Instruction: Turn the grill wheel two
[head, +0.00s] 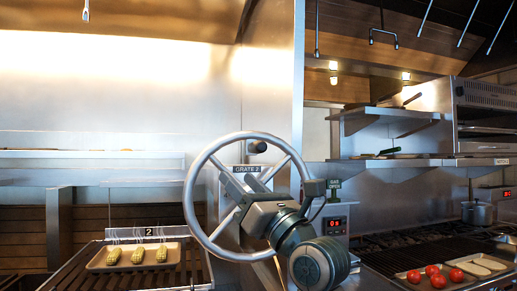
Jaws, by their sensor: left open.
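The grill wheel (196,177) is a large silver ring with diagonal spokes, standing upright in the middle of the head view. A plate reading "GRATE 2" (248,168) shows behind its upper part. My right gripper is not in view.
At right are a control panel with a red display (335,225), a tray of tomatoes (433,271) on another grill, and a pot (478,212). Shelves stand behind.

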